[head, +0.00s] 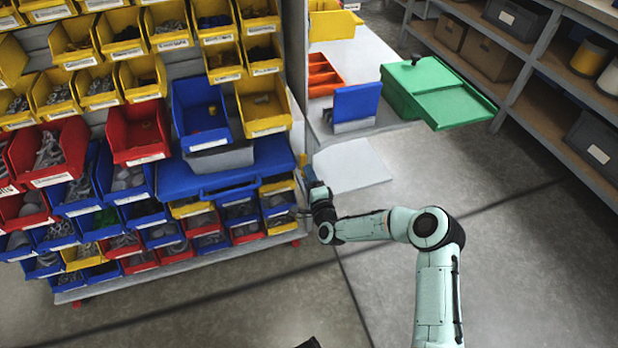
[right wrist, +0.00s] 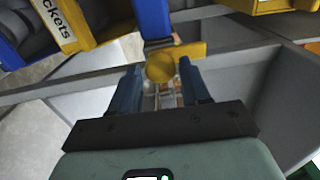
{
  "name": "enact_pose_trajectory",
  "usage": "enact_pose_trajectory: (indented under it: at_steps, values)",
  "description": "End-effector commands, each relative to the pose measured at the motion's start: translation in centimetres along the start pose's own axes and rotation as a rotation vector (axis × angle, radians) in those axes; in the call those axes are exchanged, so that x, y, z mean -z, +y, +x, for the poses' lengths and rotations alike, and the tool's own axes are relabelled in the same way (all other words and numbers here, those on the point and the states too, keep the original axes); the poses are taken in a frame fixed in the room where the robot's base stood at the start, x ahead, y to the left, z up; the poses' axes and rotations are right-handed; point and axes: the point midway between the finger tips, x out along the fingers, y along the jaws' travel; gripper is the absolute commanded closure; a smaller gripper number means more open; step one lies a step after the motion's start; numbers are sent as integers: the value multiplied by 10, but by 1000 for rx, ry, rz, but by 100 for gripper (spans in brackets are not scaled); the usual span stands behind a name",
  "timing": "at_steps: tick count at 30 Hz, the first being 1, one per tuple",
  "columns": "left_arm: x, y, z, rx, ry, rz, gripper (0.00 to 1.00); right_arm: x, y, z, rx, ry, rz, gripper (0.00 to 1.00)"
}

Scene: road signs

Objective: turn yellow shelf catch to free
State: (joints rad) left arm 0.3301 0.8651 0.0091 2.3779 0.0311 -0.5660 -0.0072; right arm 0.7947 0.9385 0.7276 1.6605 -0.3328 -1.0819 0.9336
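The yellow shelf catch (right wrist: 161,67) shows in the right wrist view as a round yellow knob with a flat yellow arm reaching to the right. A blue upright part stands just behind it. My right gripper (right wrist: 158,72) is open, one blue-grey finger on each side of the knob, with a gap at both sides. Whether the knob lies fully between the fingertips or just beyond them, I cannot tell. In the head view my right gripper (head: 316,188) is at the right edge of the bin rack, and largely hides the catch there. My left gripper is not in view.
The rack holds rows of yellow, red and blue bins (head: 134,130). A blue case (head: 225,172) juts out beside the gripper. A bench with a green box (head: 437,90) stands behind. Grey shelving (head: 525,75) lines the right. The floor between is clear.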

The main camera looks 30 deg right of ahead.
Motion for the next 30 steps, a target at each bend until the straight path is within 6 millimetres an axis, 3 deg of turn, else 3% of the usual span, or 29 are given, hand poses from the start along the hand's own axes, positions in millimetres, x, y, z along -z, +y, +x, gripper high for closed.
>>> enact_pose_trajectory:
  at_steps: [10,14,21,30]
  values:
    - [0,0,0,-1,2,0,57,0,0,-1,1,0,-2,40]
    - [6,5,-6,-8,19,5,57,0,-1,-11,0,-1,-2,40]
    - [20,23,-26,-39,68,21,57,1,-3,-61,-3,0,-1,40]
    - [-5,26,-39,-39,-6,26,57,0,-1,-118,-1,0,0,40]
